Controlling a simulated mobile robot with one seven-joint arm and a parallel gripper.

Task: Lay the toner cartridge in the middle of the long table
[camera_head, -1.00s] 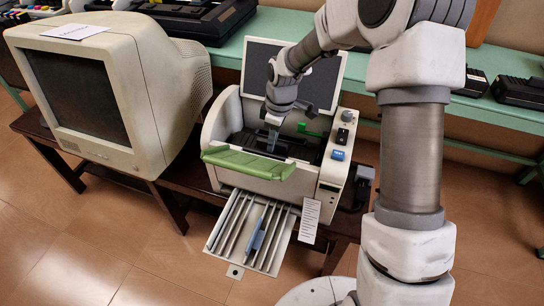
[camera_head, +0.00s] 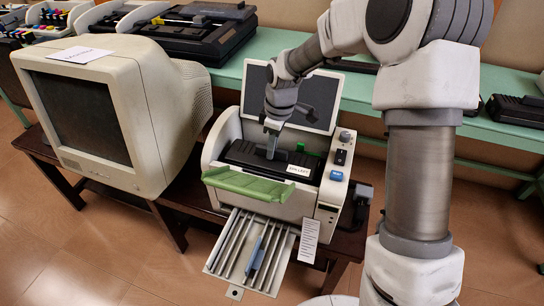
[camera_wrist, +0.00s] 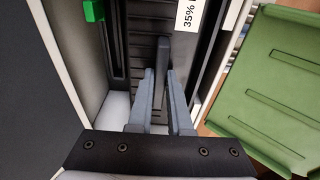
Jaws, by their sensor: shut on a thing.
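The toner cartridge (camera_head: 248,157) is a long black ribbed block with a white label at its right end. It sits at the top of the open printer (camera_head: 215,145); I cannot tell whether it still touches the printer inside. In the wrist view, the cartridge (camera_wrist: 142,48) has an upright grip fin between my fingers. My gripper (camera_head: 272,150) is shut on that fin from above, and its fingers also show in the wrist view (camera_wrist: 161,80). The long teal table (camera_head: 285,42) runs behind the printer along the wall.
A beige monitor (camera_head: 90,110) stands left of the printer on a dark wooden table (camera_head: 185,188). The printer's screen lid (camera_head: 322,98) stands up behind the cartridge; its green flap (camera_head: 247,186) is open in front. Black devices (camera_head: 190,30) occupy the teal table's left part, another (camera_head: 518,108) its right.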

